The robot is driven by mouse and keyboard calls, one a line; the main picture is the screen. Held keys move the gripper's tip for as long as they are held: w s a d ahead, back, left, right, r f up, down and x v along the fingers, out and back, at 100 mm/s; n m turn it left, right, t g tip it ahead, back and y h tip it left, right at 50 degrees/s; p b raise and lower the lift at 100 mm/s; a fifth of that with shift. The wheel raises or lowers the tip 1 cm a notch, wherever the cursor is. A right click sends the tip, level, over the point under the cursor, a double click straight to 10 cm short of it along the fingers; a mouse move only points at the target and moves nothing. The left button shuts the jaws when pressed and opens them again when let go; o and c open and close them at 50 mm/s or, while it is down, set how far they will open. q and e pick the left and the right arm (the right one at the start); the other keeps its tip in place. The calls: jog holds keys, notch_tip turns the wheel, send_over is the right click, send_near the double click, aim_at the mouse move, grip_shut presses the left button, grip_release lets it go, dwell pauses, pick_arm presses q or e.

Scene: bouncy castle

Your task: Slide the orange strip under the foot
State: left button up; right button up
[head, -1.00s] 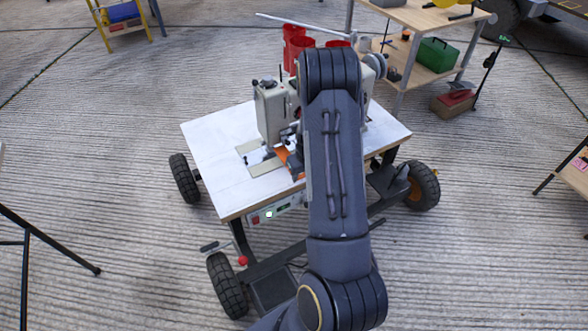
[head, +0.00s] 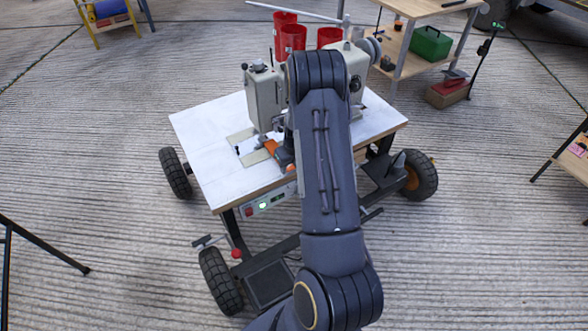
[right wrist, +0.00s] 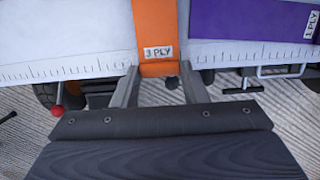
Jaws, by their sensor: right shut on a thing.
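The orange strip (head: 271,147) lies low over the white table top, near the base of the sewing machine's left end (head: 263,97). In the right wrist view the orange strip (right wrist: 159,35) carries a "3 PLY" label and runs straight away from between my fingers. My right gripper (head: 284,157) is shut on its near end; the right wrist view shows both fingers (right wrist: 159,88) beside it. The foot cannot be made out, so I cannot tell whether the strip's far end is under it. My left gripper is not in view.
A purple strip (right wrist: 250,25) labelled "1 PLY" lies to the right on the white table (head: 210,130). Red cups (head: 293,37) stand behind the machine. My right arm covers part of the machine. The table's left side is clear.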

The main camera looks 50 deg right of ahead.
jog(key=shift+w+d+f, duration=0.1)
jog(key=shift+w+d, duration=0.1)
jog(key=shift+w, duration=0.5)
jog(key=shift+w+d, duration=0.15)
jog(key=shift+w, duration=0.2)
jog(key=shift+w+d, duration=0.15)
jog(key=shift+w, duration=0.35)
jog(key=shift+w+d, duration=0.15)
jog(key=shift+w, duration=0.35)
jog(key=shift+f, duration=0.1)
jog(key=o, duration=0.8)
jog(key=shift+o, duration=0.2)
